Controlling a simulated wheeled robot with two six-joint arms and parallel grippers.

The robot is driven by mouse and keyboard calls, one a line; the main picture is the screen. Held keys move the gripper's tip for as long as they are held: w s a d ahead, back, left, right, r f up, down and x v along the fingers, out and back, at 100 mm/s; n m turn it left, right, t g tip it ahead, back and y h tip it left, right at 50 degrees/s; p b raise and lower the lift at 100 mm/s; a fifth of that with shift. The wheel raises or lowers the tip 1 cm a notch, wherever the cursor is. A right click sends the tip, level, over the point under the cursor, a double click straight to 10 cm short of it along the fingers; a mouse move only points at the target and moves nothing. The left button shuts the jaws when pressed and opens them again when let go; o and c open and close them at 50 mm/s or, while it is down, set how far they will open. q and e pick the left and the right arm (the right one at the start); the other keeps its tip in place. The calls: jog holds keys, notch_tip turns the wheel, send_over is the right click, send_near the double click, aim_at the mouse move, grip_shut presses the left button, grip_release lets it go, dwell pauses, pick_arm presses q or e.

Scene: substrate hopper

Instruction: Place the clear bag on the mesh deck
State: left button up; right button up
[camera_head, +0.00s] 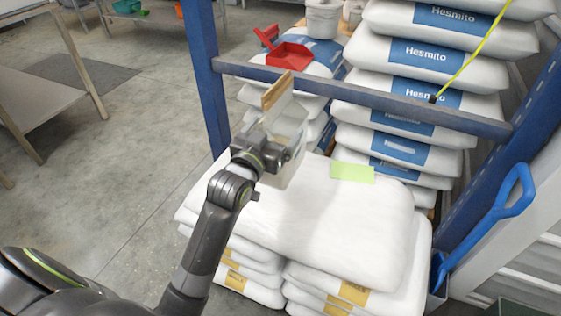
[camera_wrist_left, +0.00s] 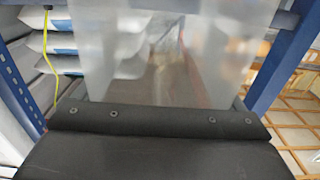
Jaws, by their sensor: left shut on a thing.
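The clear bag (camera_head: 292,122) is see-through, with a tan strip along its top end. My left gripper (camera_head: 268,150) is shut on it and holds it upright, tilted a little, above the stacked white sacks and in front of the blue crossbar. In the left wrist view the clear bag (camera_wrist_left: 170,55) hangs as a blurred, translucent sheet just beyond the dark gripper body; the fingertips are hidden. A tan grid (camera_wrist_left: 290,125) shows at the lower right there; I cannot tell whether it is the mesh deck. My right gripper is not in view.
A blue rack frame with a crossbar (camera_head: 380,98) spans the view. White sacks (camera_head: 320,215) are stacked in front, with a green label on top. Labelled sacks, a red scoop (camera_head: 288,56) and white tubs stand behind. A blue-handled tool (camera_head: 485,225) leans at right. Floor at left is open.

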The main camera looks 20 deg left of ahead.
pick_arm(q)
notch_tip(320, 180, down, 6)
jog(key=shift+b, duration=0.85)
jog(key=shift+f, duration=0.1)
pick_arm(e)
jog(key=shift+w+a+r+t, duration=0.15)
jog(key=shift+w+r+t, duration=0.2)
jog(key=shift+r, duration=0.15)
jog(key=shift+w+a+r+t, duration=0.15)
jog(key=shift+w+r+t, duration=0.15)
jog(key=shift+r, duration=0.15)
pick_arm(q)
jog(key=o, duration=1)
jog(key=shift+f, duration=0.1)
